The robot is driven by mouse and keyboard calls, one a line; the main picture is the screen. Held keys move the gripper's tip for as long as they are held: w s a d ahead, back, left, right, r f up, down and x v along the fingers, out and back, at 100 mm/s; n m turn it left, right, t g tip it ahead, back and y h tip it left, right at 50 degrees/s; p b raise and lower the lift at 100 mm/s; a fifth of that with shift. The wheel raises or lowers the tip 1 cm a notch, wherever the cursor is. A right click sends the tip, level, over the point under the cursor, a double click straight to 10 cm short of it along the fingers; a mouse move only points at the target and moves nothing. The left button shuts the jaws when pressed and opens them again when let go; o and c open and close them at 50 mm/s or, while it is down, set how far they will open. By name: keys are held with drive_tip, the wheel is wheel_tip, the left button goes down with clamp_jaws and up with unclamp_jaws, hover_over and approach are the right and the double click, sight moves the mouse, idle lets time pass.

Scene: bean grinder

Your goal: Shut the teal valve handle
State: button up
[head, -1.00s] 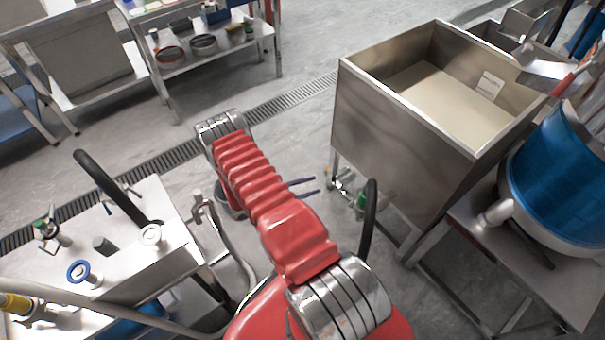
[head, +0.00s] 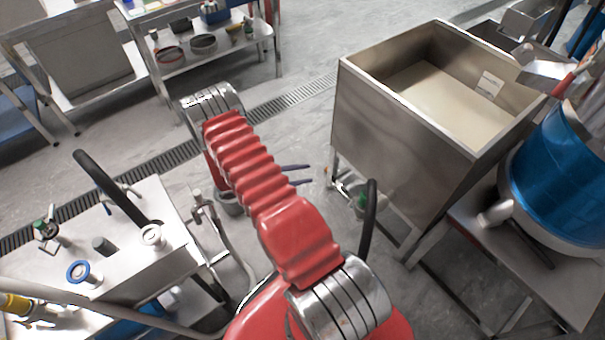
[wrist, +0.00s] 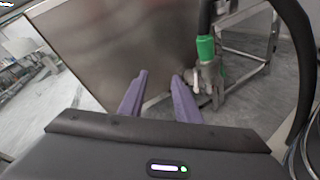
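My gripper (wrist: 160,75) has two purple fingers, spread apart with nothing between them. In the head view my gripper (head: 304,174) shows past my red arm, left of the steel tank's lower part. A metal valve fitting (wrist: 212,82) sits under a black hose with a green collar (wrist: 205,48), just right of my fingertips in the wrist view. A small green part (wrist: 223,73) shows beside it; I cannot tell whether this is the teal handle or how it is turned. In the head view the green collar (head: 361,201) is low by the tank, partly behind the hose.
The steel tank (head: 385,115) stands at the right, and its wall (wrist: 105,50) fills the wrist view's upper left. The black hose (wrist: 300,50) curves along the right. A blue drum (head: 555,175) stands at far right, a steel bench (head: 130,235) at left. Floor between is open.

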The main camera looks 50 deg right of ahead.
drive_tip(key=shift+c, duration=0.3)
drive_tip(key=shift+c, duration=0.7)
drive_tip(key=shift+w+a+r, duration=0.1)
drive_tip(key=shift+w+r, duration=0.05)
drive_tip(key=shift+r, duration=0.2)
drive_tip(key=shift+c, duration=0.9)
drive_tip(key=a+r+m+y, duration=0.1)
drive_tip(key=r, duration=0.2)
drive_tip(key=w+a+r+m+y, duration=0.1)
drive_tip(key=r, duration=0.3)
drive_tip(key=a+r+m+y, duration=0.1)
drive_tip(key=a+r, duration=0.1)
drive_tip(key=r, duration=0.2)
drive_tip(key=shift+w+r, duration=0.2)
drive_tip(key=shift+w, duration=0.15)
clamp_jaws()
drive_tip(key=s+a+r+m+t+y, duration=0.1)
drive_tip(key=s+a+r+t+y, duration=0.2)
drive_tip(key=a+r, duration=0.6)
drive_tip(key=s+a+r+m+t+y, duration=0.1)
drive_tip(key=s+a+r+t+y, duration=0.3)
drive_tip(key=a+r, duration=0.5)
drive_tip(key=s+a+r+m+t+y, duration=0.2)
drive_tip(key=s+a+r+t+y, duration=0.2)
drive_tip(key=a+r, duration=0.6)
wheel_tip(320, 180, up, 2)
drive_tip(key=shift+s+t, duration=0.65)
drive_tip(key=shift+t, duration=0.25)
